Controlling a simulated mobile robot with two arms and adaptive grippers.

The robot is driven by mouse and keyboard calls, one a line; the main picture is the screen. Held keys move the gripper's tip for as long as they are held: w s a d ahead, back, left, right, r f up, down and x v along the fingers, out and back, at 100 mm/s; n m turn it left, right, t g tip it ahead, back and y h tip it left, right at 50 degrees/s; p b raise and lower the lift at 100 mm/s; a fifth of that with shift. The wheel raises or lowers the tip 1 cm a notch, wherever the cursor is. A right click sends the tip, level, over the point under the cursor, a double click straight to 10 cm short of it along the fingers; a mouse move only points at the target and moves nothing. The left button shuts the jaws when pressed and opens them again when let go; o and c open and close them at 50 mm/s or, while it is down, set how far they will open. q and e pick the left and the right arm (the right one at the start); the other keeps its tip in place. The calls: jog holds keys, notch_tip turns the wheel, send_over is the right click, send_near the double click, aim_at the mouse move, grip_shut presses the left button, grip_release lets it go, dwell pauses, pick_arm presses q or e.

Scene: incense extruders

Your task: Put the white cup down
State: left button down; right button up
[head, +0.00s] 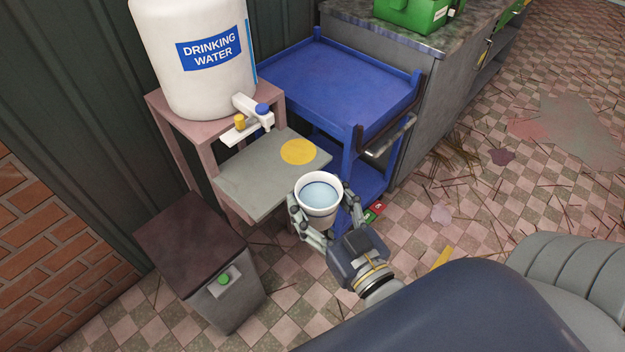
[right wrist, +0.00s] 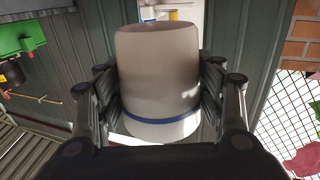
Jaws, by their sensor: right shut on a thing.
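The white cup (head: 319,206) is held upright in my right gripper (head: 322,205), with pale blue water inside it. The gripper's fingers are shut around the cup's sides. In the right wrist view the cup (right wrist: 158,75) fills the middle between both fingers, and a blue band runs around it near its rim. In the head view the cup is in front of the grey shelf (head: 245,180), close to the shelf's right front corner. A yellow disc (head: 298,152) lies on the shelf, just behind the cup. My left gripper is not in view.
A drinking water tank (head: 185,85) with a tap (head: 254,112) stands on a pinkish stand at the back left. A blue cart (head: 340,85) stands behind the cup. A dark-lidded bin (head: 190,240) stands at the lower left. A green box (head: 413,12) sits on the counter.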

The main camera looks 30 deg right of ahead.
jog(key=w+a+r+n+g+y, duration=0.2)
jog(key=w+a+n+g+y, duration=0.2)
jog(key=a+n+g+y, duration=0.1)
jog(key=w+a+r+n+g+y, duration=0.3)
jog(key=a+n+y, duration=0.4)
jog(key=a+y, duration=0.3)
jog(key=shift+w+a+g, duration=0.35)
jog(key=shift+a+g, duration=0.25)
jog(key=shift+g, duration=0.3)
